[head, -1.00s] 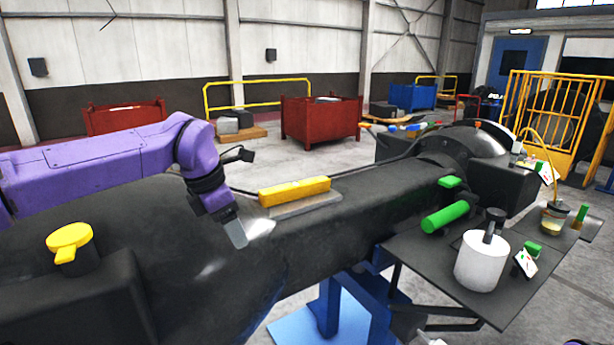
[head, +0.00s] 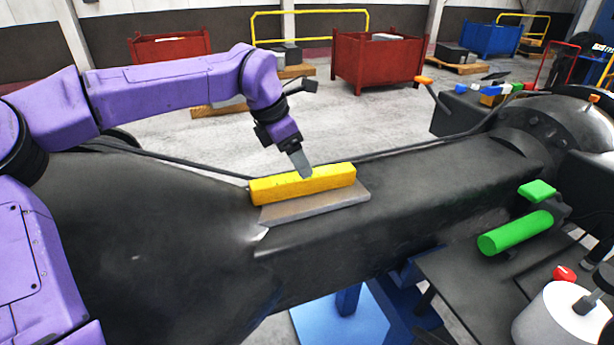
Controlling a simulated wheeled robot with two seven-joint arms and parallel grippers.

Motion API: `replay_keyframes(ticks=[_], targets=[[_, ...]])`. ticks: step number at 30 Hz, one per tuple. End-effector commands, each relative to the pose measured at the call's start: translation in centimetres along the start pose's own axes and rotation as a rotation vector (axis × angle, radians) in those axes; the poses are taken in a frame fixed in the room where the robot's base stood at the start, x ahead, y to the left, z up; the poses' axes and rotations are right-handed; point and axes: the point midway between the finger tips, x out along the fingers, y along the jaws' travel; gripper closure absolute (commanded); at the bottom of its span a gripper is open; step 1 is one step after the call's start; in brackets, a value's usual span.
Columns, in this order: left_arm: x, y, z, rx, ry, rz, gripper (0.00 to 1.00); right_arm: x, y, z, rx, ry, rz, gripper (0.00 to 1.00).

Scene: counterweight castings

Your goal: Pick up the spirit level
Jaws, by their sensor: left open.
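The spirit level is most likely the yellow bar (head: 325,183), which lies lengthwise along a flat grey plate (head: 318,207) on top of the large black casting (head: 420,190). My left gripper (head: 304,168) comes in from the left and points down at the bar. It is open. Its fingertip overlaps the bar's upper edge near the middle in this view. I cannot tell whether it touches, and the far finger is hidden. The bar rests on the plate. My right gripper is not in view.
A green cylinder (head: 515,233) and a green block (head: 537,191) are at the right. A white cylinder (head: 560,318) and a red piece (head: 564,273) are by the lower right. A dark cable (head: 420,146) runs behind the casting. Red bins (head: 380,62) stand farther back on the floor.

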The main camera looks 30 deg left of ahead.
Motion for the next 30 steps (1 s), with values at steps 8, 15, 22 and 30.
replay_keyframes(ticks=[8, 15, 22, 30], targets=[[3.7, -0.1, -0.8, -0.001, 0.005, -0.003, 0.3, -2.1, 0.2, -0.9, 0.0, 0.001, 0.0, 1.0], [6.3, 0.0, -0.8, -0.001, -0.001, 0.001, 0.3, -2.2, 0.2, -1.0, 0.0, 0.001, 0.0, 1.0], [6.2, 0.0, -0.8, -0.002, -0.001, 0.001, 0.59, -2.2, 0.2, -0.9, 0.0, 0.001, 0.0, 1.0], [6.2, 0.0, -0.8, -0.002, -0.003, 0.002, 1.0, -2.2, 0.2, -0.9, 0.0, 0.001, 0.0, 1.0]])
